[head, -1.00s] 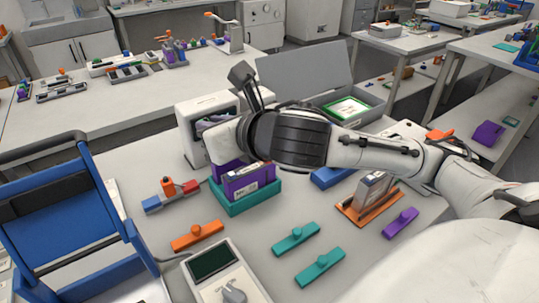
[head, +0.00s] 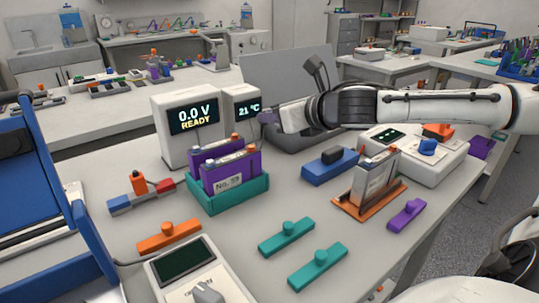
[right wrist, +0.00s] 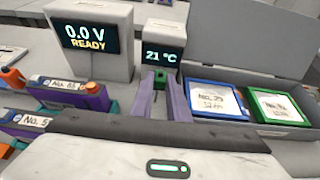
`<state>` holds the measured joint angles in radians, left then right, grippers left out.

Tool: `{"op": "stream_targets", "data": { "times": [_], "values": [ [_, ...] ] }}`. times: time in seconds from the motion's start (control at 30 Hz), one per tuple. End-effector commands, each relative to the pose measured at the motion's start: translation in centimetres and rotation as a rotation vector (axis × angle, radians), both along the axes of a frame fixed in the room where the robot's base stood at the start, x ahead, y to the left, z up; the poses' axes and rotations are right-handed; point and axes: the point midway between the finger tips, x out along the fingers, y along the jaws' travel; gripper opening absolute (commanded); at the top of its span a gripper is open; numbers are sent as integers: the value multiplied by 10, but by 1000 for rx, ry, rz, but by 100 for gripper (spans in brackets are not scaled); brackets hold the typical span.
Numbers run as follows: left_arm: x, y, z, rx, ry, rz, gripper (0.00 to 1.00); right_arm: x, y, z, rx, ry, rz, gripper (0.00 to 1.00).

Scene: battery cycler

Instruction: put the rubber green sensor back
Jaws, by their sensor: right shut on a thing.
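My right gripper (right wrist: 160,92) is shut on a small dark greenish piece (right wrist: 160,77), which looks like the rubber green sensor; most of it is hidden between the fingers. In the head view this gripper (head: 268,117) reaches in from the right, in front of the small white unit (head: 243,103) whose display reads 21 °C. In the right wrist view the fingertips lie just below that unit (right wrist: 161,52); I cannot tell whether they touch it. My left gripper is in neither view.
A white READY display box (head: 190,125) stands left of the small unit. Purple cells (head: 232,172) sit in a teal tray (head: 232,198) nearer. An open grey case (right wrist: 232,88) holds blue-framed and green-framed packs. Teal bars (head: 286,237) lie in front, with bare table between.

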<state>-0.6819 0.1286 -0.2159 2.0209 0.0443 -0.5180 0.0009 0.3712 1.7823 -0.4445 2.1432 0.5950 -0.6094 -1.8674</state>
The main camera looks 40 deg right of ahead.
Motion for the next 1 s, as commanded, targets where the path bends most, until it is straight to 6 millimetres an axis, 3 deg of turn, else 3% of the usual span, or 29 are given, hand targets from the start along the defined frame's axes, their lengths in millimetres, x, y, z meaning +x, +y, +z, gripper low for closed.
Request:
{"op": "stream_targets", "data": {
  "times": [0.03,0.1,0.27,0.5,1.0],
  "values": [
    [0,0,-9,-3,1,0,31,0,1,-14,2,-1,1,0],
    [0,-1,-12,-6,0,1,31,0,1,-23,1,-2,1,0],
    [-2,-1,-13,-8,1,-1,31,0,0,-33,0,-2,0,0],
    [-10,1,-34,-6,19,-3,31,0,0,-66,0,-1,0,0],
    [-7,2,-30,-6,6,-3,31,0,0,-74,0,-1,-1,0]
  ]
}}
